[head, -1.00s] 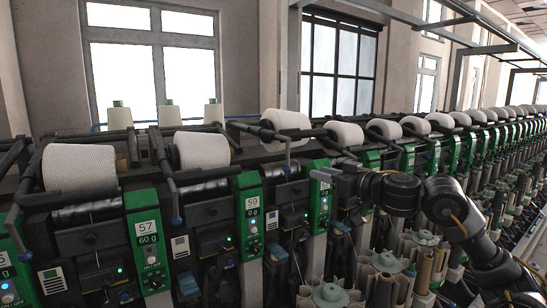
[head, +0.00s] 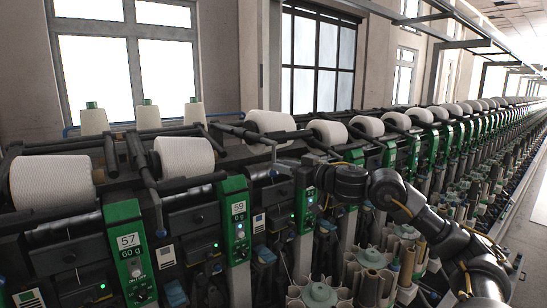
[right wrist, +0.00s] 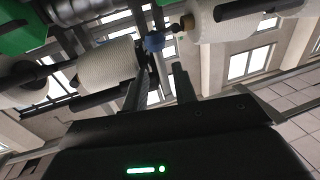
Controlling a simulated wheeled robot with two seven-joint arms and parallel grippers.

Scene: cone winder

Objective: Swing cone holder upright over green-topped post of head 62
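The blue handle (right wrist: 154,42) lies just beyond the finger gap in the wrist view; contact cannot be told. A white cone (head: 270,123) sits behind the holder. No number 62 is readable; the green panel's label is hidden by my gripper. My left gripper is out of view.
White cones (head: 185,157) line the machine. Bobbin magazines with green caps (head: 319,294) stand below my right arm. An aisle (head: 530,215) is clear at far right.

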